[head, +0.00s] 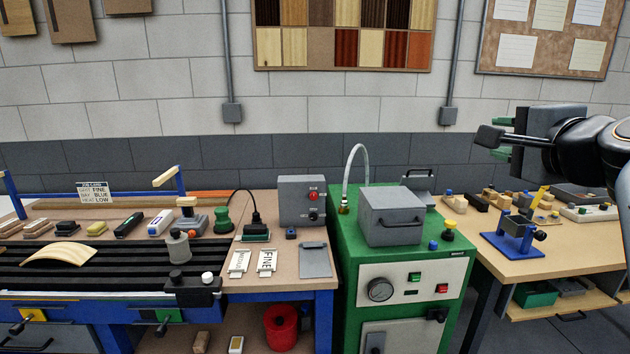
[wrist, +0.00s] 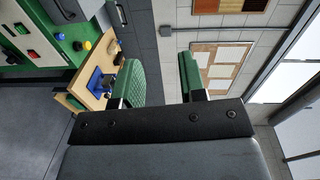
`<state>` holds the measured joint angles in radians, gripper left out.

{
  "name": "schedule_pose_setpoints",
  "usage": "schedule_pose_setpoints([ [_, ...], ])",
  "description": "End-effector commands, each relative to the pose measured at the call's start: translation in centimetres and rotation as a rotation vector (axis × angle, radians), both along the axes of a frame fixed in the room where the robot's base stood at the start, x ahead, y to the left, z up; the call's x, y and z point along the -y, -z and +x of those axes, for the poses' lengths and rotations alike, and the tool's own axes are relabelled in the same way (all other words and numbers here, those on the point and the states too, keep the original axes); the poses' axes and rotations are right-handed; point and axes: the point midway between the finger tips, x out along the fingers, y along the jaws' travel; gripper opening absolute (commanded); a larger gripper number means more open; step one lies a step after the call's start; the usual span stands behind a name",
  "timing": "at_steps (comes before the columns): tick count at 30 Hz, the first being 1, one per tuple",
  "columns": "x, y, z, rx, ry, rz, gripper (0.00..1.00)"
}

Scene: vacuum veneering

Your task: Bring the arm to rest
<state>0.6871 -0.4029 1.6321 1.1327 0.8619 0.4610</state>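My gripper (head: 500,141) is raised at the right of the head view, above the right-hand bench and in front of the wall. It points left in that view. In the wrist view its two green-padded fingers (wrist: 158,82) stand apart with nothing between them. The gripper is open and empty, and it touches nothing that I can see. My dark arm links run from it to the right edge of the head view.
A green machine cabinet (head: 354,249) with a grey box (head: 391,216) and an upright hose (head: 352,160) stands in the middle. A blue-framed workbench (head: 285,265) with tools is at the left. A wooden bench (head: 510,264) with a blue stand (head: 512,243) lies below my gripper.

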Motion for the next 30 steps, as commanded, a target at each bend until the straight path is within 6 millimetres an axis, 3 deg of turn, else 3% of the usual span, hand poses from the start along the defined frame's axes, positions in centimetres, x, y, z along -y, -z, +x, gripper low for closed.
schedule_pose_setpoints([
  [8, 2.2, 6.1, 0.3, -0.173, 0.036, -0.167, 0.38],
  [15, 1.5, 14.5, 0.0, -0.418, -0.042, -0.383, 0.38],
  [20, -1.3, 22.8, -1.6, -0.649, -0.226, -0.618, 0.38],
  [24, -5.2, 30.5, -5.0, -0.845, -0.505, -0.904, 0.38],
  [27, -7.7, 34.4, -7.8, -0.923, -0.7, -1.087, 0.38],
  [30, -9.6, 36.3, -9.5, -0.939, -0.82, -1.19, 0.38],
])
